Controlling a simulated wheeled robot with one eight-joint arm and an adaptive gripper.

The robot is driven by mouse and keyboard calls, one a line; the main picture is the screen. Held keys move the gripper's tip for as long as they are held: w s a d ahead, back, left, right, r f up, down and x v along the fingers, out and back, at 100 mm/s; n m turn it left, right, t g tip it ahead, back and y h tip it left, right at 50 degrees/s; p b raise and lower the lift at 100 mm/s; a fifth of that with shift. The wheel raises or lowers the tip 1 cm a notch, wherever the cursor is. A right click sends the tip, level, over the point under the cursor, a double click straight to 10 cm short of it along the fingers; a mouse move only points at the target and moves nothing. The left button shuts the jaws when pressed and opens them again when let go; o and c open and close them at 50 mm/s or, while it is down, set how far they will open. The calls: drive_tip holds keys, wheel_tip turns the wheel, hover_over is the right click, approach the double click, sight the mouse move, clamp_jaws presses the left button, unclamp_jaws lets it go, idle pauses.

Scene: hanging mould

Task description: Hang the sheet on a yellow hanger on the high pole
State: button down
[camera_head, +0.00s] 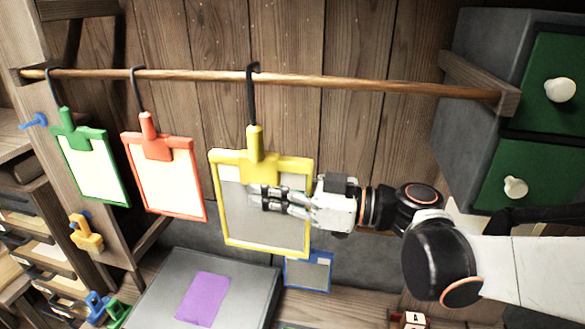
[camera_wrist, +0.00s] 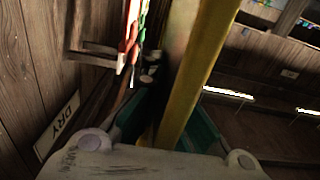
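The yellow hanger (camera_head: 262,155) has a black hook (camera_head: 252,95) whose top is at the pole. Its yellow frame surrounds a grey sheet-like panel (camera_head: 240,215) and hangs nearly upright. The high wooden pole (camera_head: 330,82) runs across the back wall. My gripper (camera_head: 270,197) is at the frame's right side, with its fingers overlapping the grey panel in the head view. In the wrist view, the yellow frame edge (camera_wrist: 190,85) passes between the green finger pads (camera_wrist: 168,128). Whether both pads press on it is unclear.
A green hanger (camera_head: 92,160) and a red hanger (camera_head: 168,178) with pale sheets hang left on the pole. A blue-framed board (camera_head: 308,272) is below. A grey surface with a purple sheet (camera_head: 203,298) lies below left. Grey cabinets with green drawers (camera_head: 530,185) stand right.

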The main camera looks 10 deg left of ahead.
drive_tip(key=w+f+b, duration=0.1)
drive_tip(key=w, duration=0.6)
drive_tip(key=shift+d+f+b, duration=0.25)
drive_tip(key=shift+f+b, duration=0.05)
drive_tip(key=shift+b, duration=0.1)
idle(0.3)
drive_tip(key=c, duration=1.7)
unclamp_jaws()
